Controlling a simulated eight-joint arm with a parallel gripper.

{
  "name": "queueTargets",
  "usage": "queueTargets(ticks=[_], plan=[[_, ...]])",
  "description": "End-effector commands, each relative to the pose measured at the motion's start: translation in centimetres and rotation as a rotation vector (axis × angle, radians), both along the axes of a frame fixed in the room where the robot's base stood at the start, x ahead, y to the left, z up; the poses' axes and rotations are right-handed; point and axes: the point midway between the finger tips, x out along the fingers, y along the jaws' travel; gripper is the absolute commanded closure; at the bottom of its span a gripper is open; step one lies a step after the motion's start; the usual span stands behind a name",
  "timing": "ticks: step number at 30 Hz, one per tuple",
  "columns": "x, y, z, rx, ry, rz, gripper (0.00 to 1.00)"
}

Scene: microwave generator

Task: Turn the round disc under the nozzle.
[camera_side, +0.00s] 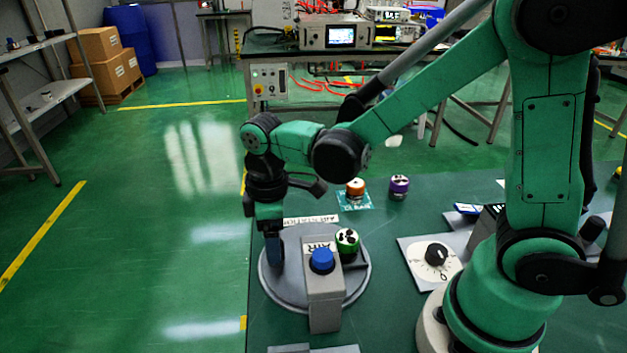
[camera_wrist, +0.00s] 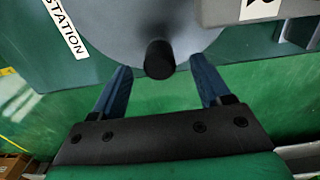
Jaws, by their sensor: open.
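The round grey disc (camera_side: 292,287) lies on the dark green table, and part of it shows at the top of the wrist view (camera_wrist: 125,22). A black peg (camera_wrist: 160,60) stands near its rim. A grey post (camera_side: 323,300) with an upside-down "AIR" label and a blue button (camera_side: 321,259) stands over the disc; I cannot make out the nozzle itself. A green container (camera_side: 347,241) is on the disc behind the post. My gripper (camera_side: 274,255) points down at the disc's left edge. In the wrist view its blue fingers (camera_wrist: 161,68) are open, one on each side of the peg, with gaps.
An orange-topped container (camera_side: 356,188) and a purple one (camera_side: 399,186) stand behind the disc. A white dial plate with a black knob (camera_side: 436,254) lies to the right. A station label (camera_side: 311,220) lies behind the disc. The table edge is close on the left.

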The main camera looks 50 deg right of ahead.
Motion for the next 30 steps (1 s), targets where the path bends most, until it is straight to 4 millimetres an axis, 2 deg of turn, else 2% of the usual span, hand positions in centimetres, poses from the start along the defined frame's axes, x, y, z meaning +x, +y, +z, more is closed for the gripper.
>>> queueTargets(ticks=[6,16,17,21,24,30], plan=[[0.0,0.0,-2.1,-0.001,-0.002,-0.002,0.3],[0.0,0.0,-2.4,0.0,-0.003,-0.002,0.3],[0.0,0.0,-2.4,0.0,-0.003,-0.002,0.36],[0.0,0.0,-2.4,0.0,-0.003,-0.003,0.75],[0.0,0.0,-2.4,0.0,-0.003,-0.003,1.0],[0.0,0.0,-2.4,0.001,-0.002,-0.002,1.0]])
